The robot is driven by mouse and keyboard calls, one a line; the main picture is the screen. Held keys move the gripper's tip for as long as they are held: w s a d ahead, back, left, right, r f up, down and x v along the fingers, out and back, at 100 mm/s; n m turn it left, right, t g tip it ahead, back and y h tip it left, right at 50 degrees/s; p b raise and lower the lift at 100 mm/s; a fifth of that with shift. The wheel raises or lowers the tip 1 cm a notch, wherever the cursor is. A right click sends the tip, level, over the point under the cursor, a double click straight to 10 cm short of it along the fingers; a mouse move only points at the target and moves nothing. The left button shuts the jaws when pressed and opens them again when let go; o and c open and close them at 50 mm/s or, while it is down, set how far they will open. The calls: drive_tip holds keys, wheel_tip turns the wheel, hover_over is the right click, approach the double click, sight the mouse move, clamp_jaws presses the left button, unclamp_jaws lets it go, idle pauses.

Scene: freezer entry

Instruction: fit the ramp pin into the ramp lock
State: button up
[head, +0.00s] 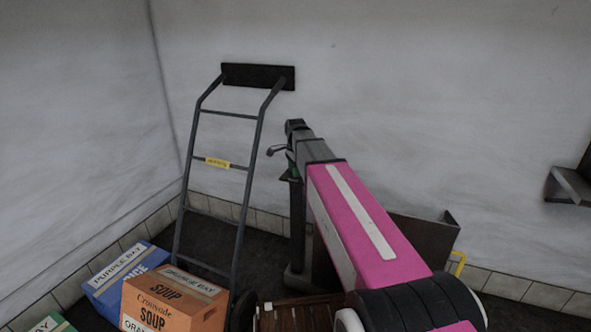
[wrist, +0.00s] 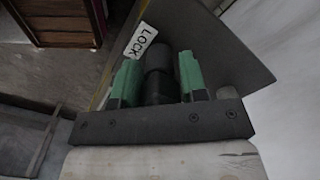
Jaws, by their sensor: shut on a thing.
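My gripper (head: 290,160) is at the top of a dark upright post (head: 297,222) in the head view, at the end of my pink arm. In the wrist view its green fingers (wrist: 158,68) are closed on a dark round piece (wrist: 157,58), which looks like the ramp pin. A white label reading LOCK (wrist: 140,41) shows just beyond the left finger, close to the held piece. A small grey hooked part (head: 276,150) sticks out left of the fingers in the head view. The pin's lower end and the lock's opening are hidden, so I cannot tell whether they meet.
A hand truck (head: 244,190) leans on the wall at left. An orange soup box (head: 170,300) and a blue box (head: 118,280) stand before it. A dark panel (head: 425,240) with a yellow handle (head: 459,263) is right of the post. A wall bracket (head: 570,185) is far right.

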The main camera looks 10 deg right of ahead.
drive_tip(key=shift+f, duration=0.15)
drive_tip(key=o, duration=1.1)
wheel_tip(320, 180, up, 11)
drive_tip(key=shift+f, duration=0.15)
